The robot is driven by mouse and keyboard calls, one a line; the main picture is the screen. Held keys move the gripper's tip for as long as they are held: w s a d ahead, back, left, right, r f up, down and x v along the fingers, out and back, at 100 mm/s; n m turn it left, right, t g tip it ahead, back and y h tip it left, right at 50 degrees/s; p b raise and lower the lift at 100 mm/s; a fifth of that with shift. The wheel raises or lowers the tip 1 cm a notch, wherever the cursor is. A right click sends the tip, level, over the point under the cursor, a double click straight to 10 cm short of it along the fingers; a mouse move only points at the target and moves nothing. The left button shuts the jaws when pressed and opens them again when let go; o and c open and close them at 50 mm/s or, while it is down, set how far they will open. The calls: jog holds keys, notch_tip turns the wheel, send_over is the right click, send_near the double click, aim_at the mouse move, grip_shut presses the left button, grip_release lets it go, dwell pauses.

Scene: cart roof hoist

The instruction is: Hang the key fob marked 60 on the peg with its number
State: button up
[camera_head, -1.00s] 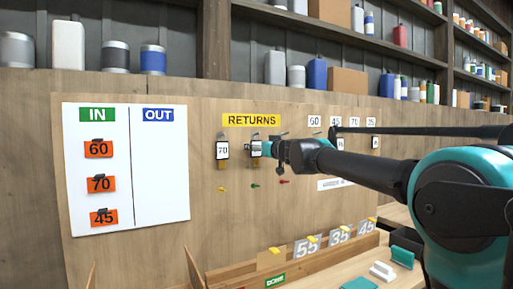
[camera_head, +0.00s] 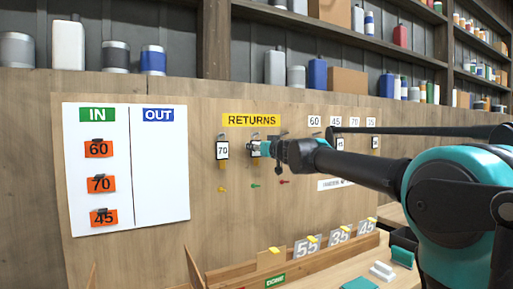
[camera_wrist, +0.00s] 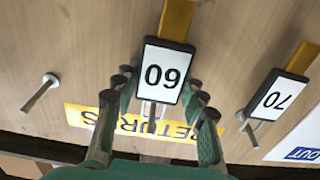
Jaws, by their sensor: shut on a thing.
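The key fob marked 60 (camera_wrist: 165,72) is a black-framed white tag with a yellow end. It is upside down in the wrist view, between the two fingers of my gripper (camera_wrist: 158,88), which is shut on it. A peg shows at the fob's ring end, under the RETURNS sign (camera_wrist: 88,118); I cannot tell whether the ring is still on it. In the head view my gripper (camera_head: 262,148) is at the board, largely covering the fob. The number plate 60 (camera_head: 314,121) is in a row to the right; the peg below it is hidden by my arm.
Fob 70 (camera_head: 222,150) hangs just left of my gripper. A bare peg (camera_wrist: 37,93) shows on the other side. Other fobs hang under plates 45 (camera_head: 335,121) and 35 (camera_head: 371,121). Below are a wooden tray and number cards such as 55 (camera_head: 307,248).

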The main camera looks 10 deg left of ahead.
aim_at(257, 141)
jog(key=c, duration=0.5)
jog(key=shift+o, duration=0.2)
jog(key=shift+r, duration=0.35)
jog(key=shift+s, duration=0.1)
jog(key=shift+s+d+r, duration=0.3)
jog(key=shift+s+d, duration=0.4)
jog(key=shift+s, duration=0.25)
jog(key=shift+s+d+r, duration=0.3)
jog(key=shift+s+d, duration=0.35)
jog(key=shift+s, duration=0.3)
jog(key=shift+v, duration=2.45)
